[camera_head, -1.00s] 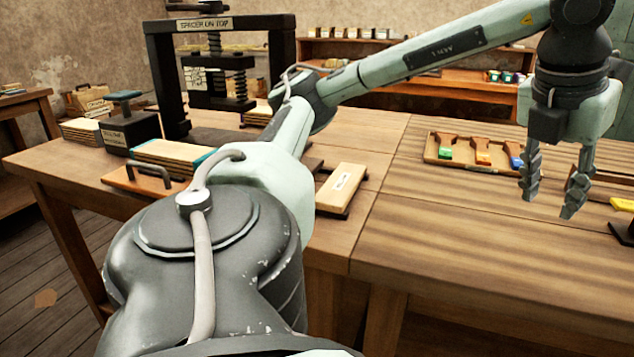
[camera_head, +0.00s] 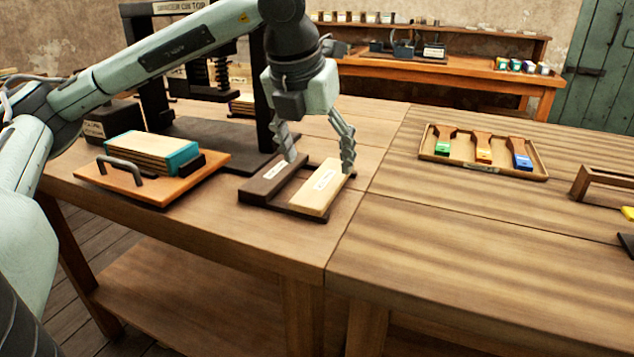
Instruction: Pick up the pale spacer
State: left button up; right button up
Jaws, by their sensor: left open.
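The pale spacer (camera_head: 322,191) is a light wooden block with a white label. It lies on a dark low tray (camera_head: 295,210) at the front of the left table, beside a dark brown labelled block (camera_head: 272,181). My left gripper (camera_head: 319,164) points down with its fingers spread and empty at the far end of the two blocks. Its left fingertip shows by the dark block's far end and its right fingertip by the pale spacer's far right corner. I cannot tell whether either touches. My right gripper is not in view.
The press (camera_head: 158,97) stands behind. An orange board with a handle (camera_head: 190,184) carries a stack of teal-edged boards (camera_head: 150,155) on the left. A tray (camera_head: 530,175) with coloured-tipped tools lies on the right. The table between is clear.

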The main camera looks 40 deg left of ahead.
aim_at(324, 180)
pick_arm(q)
jog(key=x, duration=0.4)
jog(key=shift+w+f+p, duration=0.2)
jog(key=shift+w+p, duration=0.15)
jog(key=shift+f, duration=0.25)
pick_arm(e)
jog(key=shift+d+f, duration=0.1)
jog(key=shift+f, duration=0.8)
pick_arm(q)
jog(key=shift+c, duration=0.6)
jog(key=c, duration=1.2)
